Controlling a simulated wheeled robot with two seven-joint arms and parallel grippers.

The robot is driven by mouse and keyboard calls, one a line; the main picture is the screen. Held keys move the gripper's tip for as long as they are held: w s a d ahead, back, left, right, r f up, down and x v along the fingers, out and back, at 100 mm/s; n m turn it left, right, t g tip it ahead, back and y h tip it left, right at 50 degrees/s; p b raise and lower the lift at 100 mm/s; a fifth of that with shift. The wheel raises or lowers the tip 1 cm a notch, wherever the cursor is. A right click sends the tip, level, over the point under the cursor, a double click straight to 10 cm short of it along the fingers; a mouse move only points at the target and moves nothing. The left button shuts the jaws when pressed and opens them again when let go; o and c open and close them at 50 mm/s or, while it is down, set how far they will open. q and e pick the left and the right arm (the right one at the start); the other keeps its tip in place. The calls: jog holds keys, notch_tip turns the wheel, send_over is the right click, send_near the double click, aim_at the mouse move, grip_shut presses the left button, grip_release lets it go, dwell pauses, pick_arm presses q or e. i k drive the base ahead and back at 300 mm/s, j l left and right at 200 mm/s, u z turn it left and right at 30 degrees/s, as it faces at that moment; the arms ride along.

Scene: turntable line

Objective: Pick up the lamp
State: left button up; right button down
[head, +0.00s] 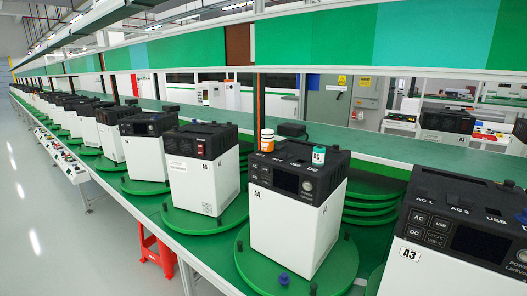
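I cannot make out a lamp in the head view. The nearest full unit is a white box with a black top, labelled A4 (296,215), on a green turntable (250,262). Neither of my grippers is in view.
Unit A3 (455,245) is cut off at the right. Unit A5 (203,170) and several similar units line the green bench to the far left. Stacked green discs (370,205) sit behind A4. A red stool (156,248) stands under the bench. The left aisle is clear.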

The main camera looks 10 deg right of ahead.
aim_at(267, 137)
jog(key=i+j+z, duration=0.3)
jog(key=i+j, duration=0.15)
jog(key=i+j+z, duration=0.3)
jog(key=j, duration=0.3)
jog(key=i+l, duration=0.05)
jog(key=i, duration=0.05)
